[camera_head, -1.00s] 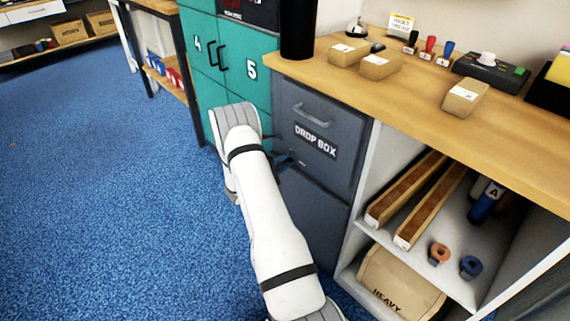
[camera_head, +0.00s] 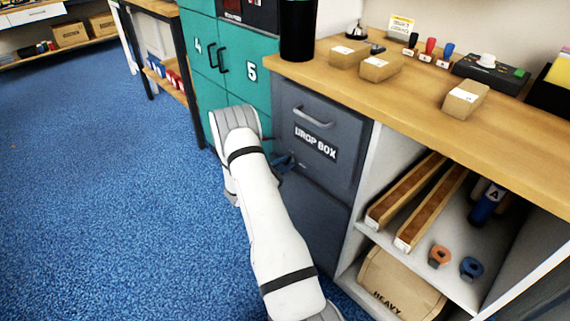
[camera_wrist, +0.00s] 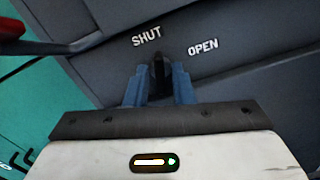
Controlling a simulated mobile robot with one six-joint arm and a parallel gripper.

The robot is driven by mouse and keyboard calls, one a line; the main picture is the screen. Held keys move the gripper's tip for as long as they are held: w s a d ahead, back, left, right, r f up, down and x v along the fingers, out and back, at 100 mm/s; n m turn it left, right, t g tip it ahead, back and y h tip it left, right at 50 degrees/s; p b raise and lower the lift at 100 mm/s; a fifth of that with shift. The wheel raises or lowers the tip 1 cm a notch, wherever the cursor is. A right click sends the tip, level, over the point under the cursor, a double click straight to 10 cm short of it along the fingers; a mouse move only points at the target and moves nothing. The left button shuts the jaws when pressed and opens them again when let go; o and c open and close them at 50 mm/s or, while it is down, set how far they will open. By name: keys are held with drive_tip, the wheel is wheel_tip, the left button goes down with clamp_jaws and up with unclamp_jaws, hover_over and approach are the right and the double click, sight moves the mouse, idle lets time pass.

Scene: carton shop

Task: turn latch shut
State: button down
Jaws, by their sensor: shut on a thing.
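The dark latch (camera_wrist: 158,70) shows in the wrist view between the blue fingers of my gripper (camera_wrist: 158,84), which is shut on it. The latch's tip points up at the grey panel's lettering, below the word SHUT (camera_wrist: 147,37) and left of the word OPEN (camera_wrist: 202,47). In the head view my gripper (camera_head: 284,163) is at the front of the grey drop box cabinet (camera_head: 321,112), below its label. There my arm and fingers hide the latch.
Teal lockers (camera_head: 237,62) stand left of the cabinet. A wooden counter (camera_head: 420,100) with small cartons lies above it. An open shelf (camera_head: 460,225) is to the right. A red part (camera_wrist: 10,26) shows at the wrist view's upper left. Blue floor is clear on the left.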

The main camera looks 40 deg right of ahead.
drive_tip(key=shift+f+n, duration=0.1)
drive_tip(key=shift+n, duration=1.5)
drive_tip(key=c, duration=1.5)
unclamp_jaws()
drive_tip(key=a, duration=0.2)
drive_tip(key=a+p, duration=0.1)
drive_tip(key=a, duration=0.4)
drive_tip(key=shift+s+a+p, duration=0.3)
drive_tip(key=shift+a+p, duration=0.05)
drive_tip(key=shift+a, duration=0.05)
